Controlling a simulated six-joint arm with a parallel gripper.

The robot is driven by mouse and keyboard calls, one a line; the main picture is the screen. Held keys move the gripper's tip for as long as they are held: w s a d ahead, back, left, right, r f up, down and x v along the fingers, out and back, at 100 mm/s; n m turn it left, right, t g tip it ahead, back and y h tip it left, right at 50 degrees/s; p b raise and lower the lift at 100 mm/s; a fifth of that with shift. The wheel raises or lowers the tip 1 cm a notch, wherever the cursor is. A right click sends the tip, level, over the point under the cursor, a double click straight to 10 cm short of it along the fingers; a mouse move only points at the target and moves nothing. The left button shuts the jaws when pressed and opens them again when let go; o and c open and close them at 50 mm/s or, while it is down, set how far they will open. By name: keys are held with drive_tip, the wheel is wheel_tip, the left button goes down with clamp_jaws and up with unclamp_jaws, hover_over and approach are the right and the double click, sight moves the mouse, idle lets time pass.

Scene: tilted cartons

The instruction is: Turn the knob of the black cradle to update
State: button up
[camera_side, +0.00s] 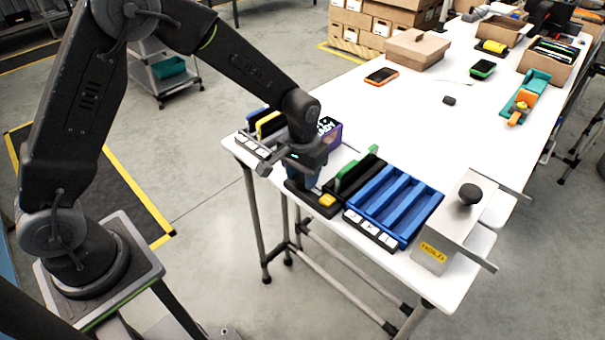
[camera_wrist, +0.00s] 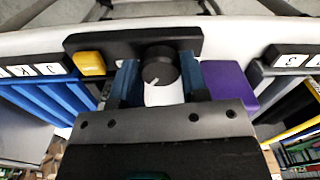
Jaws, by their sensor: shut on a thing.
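The black cradle (camera_side: 299,197) is a low dark bar at the table's near edge, with a yellow button (camera_side: 327,200) on it. In the wrist view the cradle (camera_wrist: 115,42) runs across the top, with the yellow button (camera_wrist: 90,63) left of the knob. The round black knob (camera_wrist: 159,66) has a white pointer mark aimed down and slightly left. My gripper (camera_wrist: 158,80) is shut on the knob, one blue finger on each side. In the side view my gripper (camera_side: 306,176) points down and hides the knob. No position labels are readable.
A blue slotted rack (camera_side: 395,200) and a metal box marked HOLD (camera_side: 452,222) stand right of the cradle. A purple object (camera_side: 329,132) stands close behind my gripper. A green piece (camera_side: 357,172) stands between cradle and blue rack. The table's middle is mostly clear.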

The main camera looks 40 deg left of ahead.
sight(303, 177)
drive_tip(key=shift+m, duration=0.6)
drive_tip(key=o, duration=0.9)
drive_tip(key=shift+o, duration=0.2)
wheel_tip(303, 177, up, 14)
